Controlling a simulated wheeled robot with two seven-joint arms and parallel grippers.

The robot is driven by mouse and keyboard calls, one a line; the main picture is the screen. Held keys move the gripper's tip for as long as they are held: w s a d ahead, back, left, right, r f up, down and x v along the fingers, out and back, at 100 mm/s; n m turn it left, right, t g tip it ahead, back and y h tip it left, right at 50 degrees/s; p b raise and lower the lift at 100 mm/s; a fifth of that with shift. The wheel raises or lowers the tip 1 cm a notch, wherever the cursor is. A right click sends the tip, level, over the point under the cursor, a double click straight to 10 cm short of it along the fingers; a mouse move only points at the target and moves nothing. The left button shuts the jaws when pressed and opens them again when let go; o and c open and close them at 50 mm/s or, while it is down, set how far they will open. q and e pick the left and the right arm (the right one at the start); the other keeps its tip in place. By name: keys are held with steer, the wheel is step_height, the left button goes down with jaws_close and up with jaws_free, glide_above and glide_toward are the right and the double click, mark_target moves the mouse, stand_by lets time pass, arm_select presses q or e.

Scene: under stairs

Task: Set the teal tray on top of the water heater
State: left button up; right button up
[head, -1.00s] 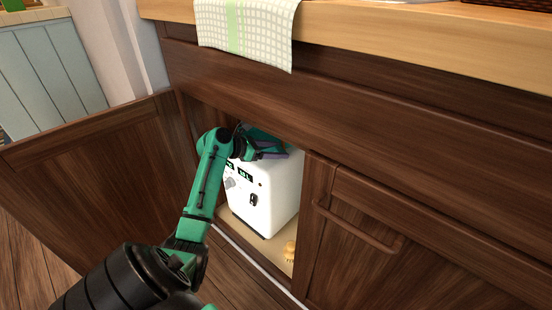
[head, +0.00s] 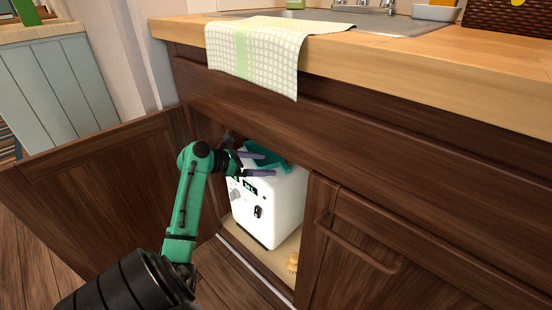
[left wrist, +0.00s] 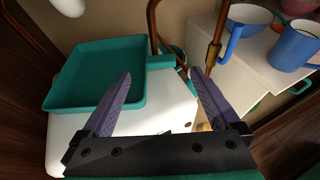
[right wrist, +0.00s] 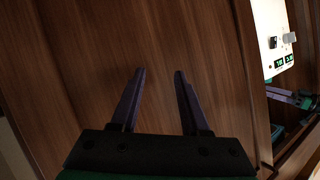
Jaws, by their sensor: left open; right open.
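The white water heater (head: 275,210) stands inside the open cabinet, with small displays and a knob on its front. The teal tray (head: 270,158) rests on top of it; in the left wrist view the shallow square tray (left wrist: 95,75) lies on the white top (left wrist: 62,128) at the left. My left gripper (head: 262,164) is open at the heater's upper front. In the left wrist view its fingers (left wrist: 160,80) are spread and empty, the left one overlapping the tray's near edge in the picture. My right gripper (right wrist: 155,72) is open and empty, facing brown wood.
The open cabinet door (head: 100,190) is at left. A small yellowish object (head: 293,262) lies on the cabinet floor. A checked towel (head: 255,50) hangs over the counter edge.

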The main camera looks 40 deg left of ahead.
arm_select(q)
steer(key=p+v, duration=0.1)
steer(key=v, duration=0.4)
stand_by(0.4)
